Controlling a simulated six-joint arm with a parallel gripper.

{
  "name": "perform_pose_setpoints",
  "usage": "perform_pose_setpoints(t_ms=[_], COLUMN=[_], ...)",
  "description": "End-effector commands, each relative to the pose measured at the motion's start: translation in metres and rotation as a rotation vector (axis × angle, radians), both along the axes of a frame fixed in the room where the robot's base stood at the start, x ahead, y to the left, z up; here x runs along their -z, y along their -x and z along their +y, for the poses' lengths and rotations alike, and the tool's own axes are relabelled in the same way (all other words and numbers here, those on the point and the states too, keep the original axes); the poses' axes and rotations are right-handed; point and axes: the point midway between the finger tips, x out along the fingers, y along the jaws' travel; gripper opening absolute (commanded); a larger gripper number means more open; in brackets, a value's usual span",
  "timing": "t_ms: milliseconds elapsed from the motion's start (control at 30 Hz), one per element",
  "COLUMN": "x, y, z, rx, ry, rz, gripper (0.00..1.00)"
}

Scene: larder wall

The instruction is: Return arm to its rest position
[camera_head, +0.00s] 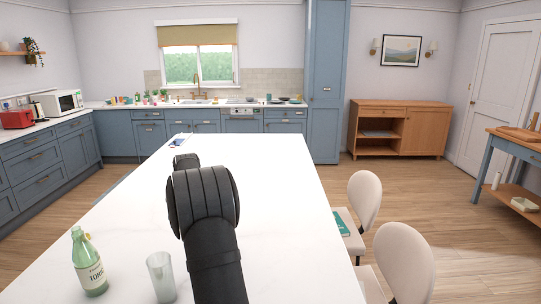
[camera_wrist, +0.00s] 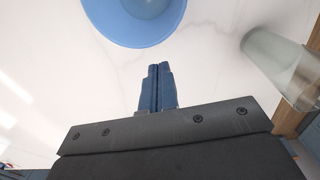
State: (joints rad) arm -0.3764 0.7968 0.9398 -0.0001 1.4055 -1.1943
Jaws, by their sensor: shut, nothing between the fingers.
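My gripper (camera_wrist: 158,70) is in the wrist view with its two blue-grey fingers together and nothing between them. It is over the white marble-like top of the island. In the head view my dark arm reaches forward over the white island top (camera_head: 120,215), and its bulk hides the fingers. In the wrist view a blue bowl (camera_wrist: 140,22) lies beyond the fingertips, apart from them and cut by the top edge.
A green tonic bottle (camera_head: 89,264) and a clear glass (camera_head: 161,276) stand on the near island top, left of my arm. A glass (camera_wrist: 284,64) shows at right in the wrist view. Chairs (camera_head: 364,200) stand right.

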Motion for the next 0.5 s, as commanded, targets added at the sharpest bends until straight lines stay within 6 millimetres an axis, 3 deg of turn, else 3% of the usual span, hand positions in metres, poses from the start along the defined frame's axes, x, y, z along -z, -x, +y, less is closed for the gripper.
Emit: perform_pose_setpoints(t_ms=[167,300,500], x=[0.035,0.035,0.036], y=[0.000,0.000,0.000], z=[0.000,-0.019,-0.031], rx=[0.000,0.002,0.000], ry=[0.001,0.000,0.000], rz=[0.002,-0.001,-0.001], gripper=[0.00,0.00,0.00])
